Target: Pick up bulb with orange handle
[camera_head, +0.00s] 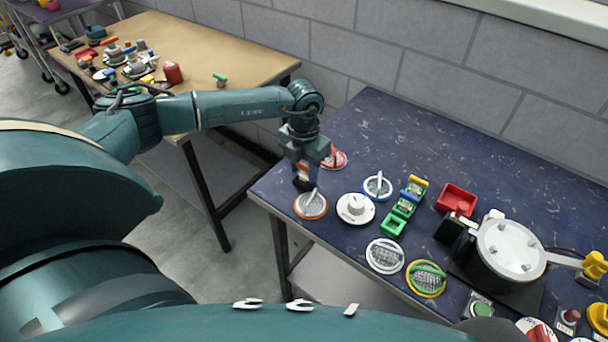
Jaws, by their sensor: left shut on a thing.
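My left gripper (303,184) points down over the near-left part of the dark blue table (345,130). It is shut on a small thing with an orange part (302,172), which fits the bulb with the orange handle. The fingers hide most of it, so its bulb end cannot be made out. Just below the fingertips is a round orange-rimmed plate (311,206) with a pale bar across it. I cannot tell whether the held thing touches that plate. My right gripper is not in view.
Near the gripper are a red-rimmed plate (335,159), a white round dial (355,209) and a blue-rimmed plate (377,187). Green and yellow blocks (404,207), a red bin (457,199) and a silver round device (511,249) stand farther right. The table's back-left area is clear.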

